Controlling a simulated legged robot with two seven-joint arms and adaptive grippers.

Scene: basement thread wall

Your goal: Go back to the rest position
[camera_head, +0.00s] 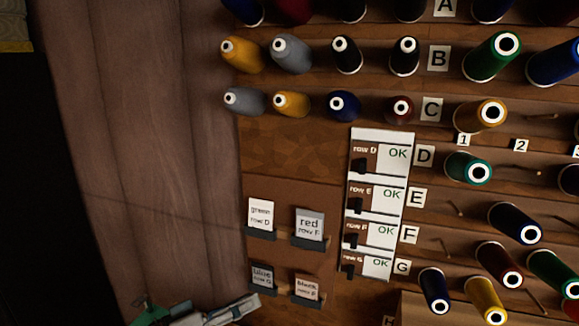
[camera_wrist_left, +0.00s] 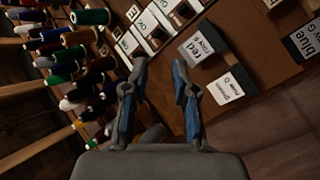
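My left gripper (camera_head: 238,307) shows at the bottom edge of the head view, below the small label cards and left of the thread wall. In the left wrist view the left gripper (camera_wrist_left: 160,72) has its two blue-padded fingers apart, with nothing between them. It faces the board with the cards and seems clear of it. Most of the left arm is cut off by the lower edge of the head view. My right gripper is in neither view.
Thread spools (camera_head: 491,112) sit on pegs in lettered rows at the right. A white panel (camera_head: 382,133) has several OK marks. Cards such as the green row D card (camera_head: 261,213) and red row F card (camera_head: 310,225) stand in holders. The left wall (camera_head: 140,130) is bare.

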